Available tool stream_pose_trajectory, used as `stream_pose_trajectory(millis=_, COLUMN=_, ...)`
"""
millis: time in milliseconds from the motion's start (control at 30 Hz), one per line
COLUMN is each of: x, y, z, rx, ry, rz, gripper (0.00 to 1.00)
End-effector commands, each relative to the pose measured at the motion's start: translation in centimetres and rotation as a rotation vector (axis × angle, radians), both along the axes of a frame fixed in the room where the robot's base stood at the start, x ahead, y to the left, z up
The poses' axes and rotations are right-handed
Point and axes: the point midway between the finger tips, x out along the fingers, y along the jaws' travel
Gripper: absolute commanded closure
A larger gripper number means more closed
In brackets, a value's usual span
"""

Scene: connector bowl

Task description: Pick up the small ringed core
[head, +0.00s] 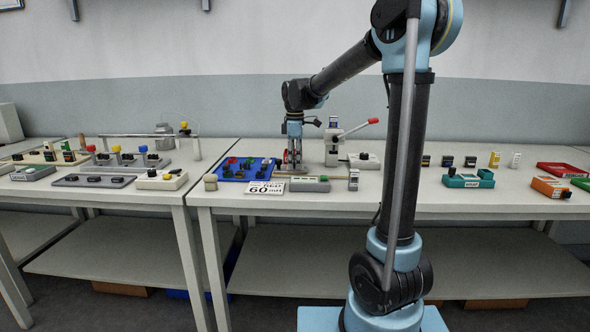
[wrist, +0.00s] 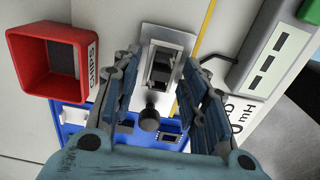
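My gripper (wrist: 162,62) points down with its two fingers apart. Between the fingertips in the wrist view lies a pale metal fixture (wrist: 165,40) with dark parts inside its frame. A dark round-ended piece (wrist: 150,118) shows nearer the palm, between the fingers. I cannot tell which piece is the small ringed core, as no ring is clear. In the head view my gripper (head: 294,150) is low over the right table, beside the blue tray (head: 224,176). The tray's edge (wrist: 68,116) also shows below the fingers in the wrist view, partly hidden by them.
A red open box (wrist: 10,65) stands left of the fingers. A grey slotted block (wrist: 262,60) lies right. A white card reading 60 mH (head: 264,188) is at the table front. A lever press (head: 333,140) stands close behind my gripper. Table space right of my arm is partly clear.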

Motion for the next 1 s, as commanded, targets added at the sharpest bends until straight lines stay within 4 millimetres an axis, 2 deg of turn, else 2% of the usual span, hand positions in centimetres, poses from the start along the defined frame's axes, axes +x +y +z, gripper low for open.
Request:
stream_pose_trajectory(millis=233, x=0.0, y=-0.1, z=-0.2, rx=0.000, ry=0.000, rz=-0.001, gripper=0.60)
stream_pose_trajectory(millis=400, x=0.0, y=-0.1, z=-0.1, rx=0.000, ry=0.000, rz=-0.001, gripper=0.99)
stream_pose_trajectory(millis=433, x=0.0, y=-0.1, z=-0.1, rx=0.000, ry=0.000, rz=-0.001, gripper=1.00)
stream_pose_trajectory(millis=800, x=0.0, y=-0.1, z=0.1, rx=0.000, ry=0.000, rz=-0.002, gripper=1.00)
stream_pose_trajectory(millis=1000, x=0.0, y=-0.1, z=2.1, rx=0.000, ry=0.000, rz=-0.002, gripper=1.00)
